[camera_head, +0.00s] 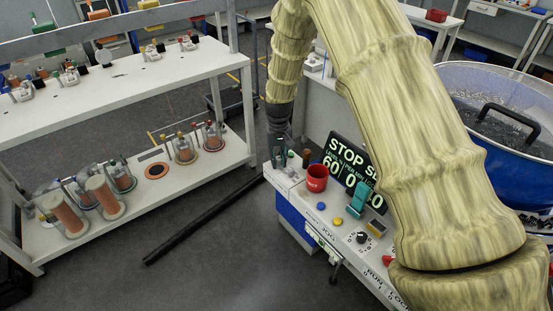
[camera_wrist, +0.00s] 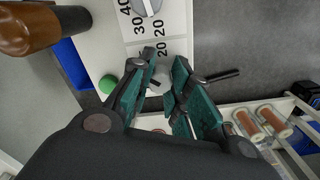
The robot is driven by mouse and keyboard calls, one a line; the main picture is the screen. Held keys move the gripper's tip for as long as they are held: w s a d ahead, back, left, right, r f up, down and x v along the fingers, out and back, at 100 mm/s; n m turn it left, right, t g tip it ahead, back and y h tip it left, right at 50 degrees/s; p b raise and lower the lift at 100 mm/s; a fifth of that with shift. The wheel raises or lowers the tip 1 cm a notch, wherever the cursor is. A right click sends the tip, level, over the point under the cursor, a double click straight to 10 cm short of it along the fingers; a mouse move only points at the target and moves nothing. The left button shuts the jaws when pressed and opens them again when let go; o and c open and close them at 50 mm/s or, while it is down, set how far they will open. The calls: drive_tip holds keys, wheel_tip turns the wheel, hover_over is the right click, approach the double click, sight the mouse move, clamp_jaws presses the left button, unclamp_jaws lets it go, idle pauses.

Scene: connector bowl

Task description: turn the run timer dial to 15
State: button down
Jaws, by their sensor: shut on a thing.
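My gripper (camera_wrist: 158,92) has teal fingers on either side of a small pale grey knob (camera_wrist: 158,78) on the white panel, and it is shut on this knob. A printed 20 stands beside the knob; its pointer and the rest of its scale are hidden or unclear. A second grey dial (camera_wrist: 148,5) with 20, 30 and 40 printed by it is cut by the top edge. I cannot read which one is labelled run timer. In the head view my gripper (camera_head: 279,152) points down at the far left end of the console (camera_head: 312,205), and its fingertips are hard to make out.
A green button (camera_wrist: 108,84) and a brown cylinder (camera_wrist: 30,28) are near in the wrist view.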

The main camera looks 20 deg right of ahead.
sight(279, 158)
drive_tip(key=shift+s+f+m, duration=0.25)
drive_tip(key=shift+s+m, duration=0.1)
drive_tip(key=shift+m, duration=0.75)
drive_tip(key=c, duration=1.3)
unclamp_jaws()
drive_tip(key=shift+r, duration=0.1)
drive_tip(key=shift+w, duration=0.15)
drive_tip(key=shift+r, duration=0.1)
drive_tip(key=shift+w+r, duration=0.1)
drive_tip(key=shift+r, duration=0.5)
wheel_tip(279, 158, up, 11)
drive_tip(key=shift+f, duration=0.15)
